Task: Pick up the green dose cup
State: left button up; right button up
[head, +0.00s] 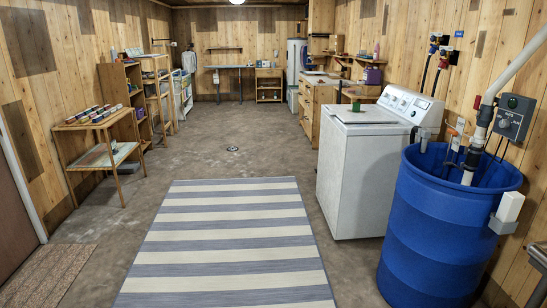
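A small green object, likely the green dose cup (356,105), stands on top of the white washing machine (350,185) at the right of the head view, near the lid's far part. It is too small to make out in detail. Neither of my grippers is in view.
A large blue barrel (440,235) with pipes stands in front of the washer at the right. A striped rug (230,240) lies on the floor, with clear floor beyond it. A wooden table (108,150) and shelves line the left wall. Wooden drawers (312,105) stand behind the washer.

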aim_at(357, 107)
jog(key=i+j, duration=0.1)
jog(key=i, duration=1.3)
jog(key=i+j, duration=0.1)
jog(key=i, duration=1.35)
jog(key=i+j+z, duration=0.1)
jog(key=i+z, duration=0.3)
jog(key=i+j+z, duration=0.3)
jog(key=i+z, duration=0.15)
jog(key=i+j+z, duration=0.7)
jog(key=j+z, duration=0.35)
jog(key=i+j+z, duration=0.15)
jog(key=z, duration=0.15)
jog(key=i+j+z, duration=0.1)
jog(key=j+z, duration=0.2)
jog(key=j, duration=0.2)
jog(key=j+z, duration=0.6)
jog(key=j, duration=0.45)
jog(key=k+j+z, duration=0.25)
jog(key=j, duration=0.45)
jog(key=i+j, duration=0.05)
jog(key=i, duration=0.1)
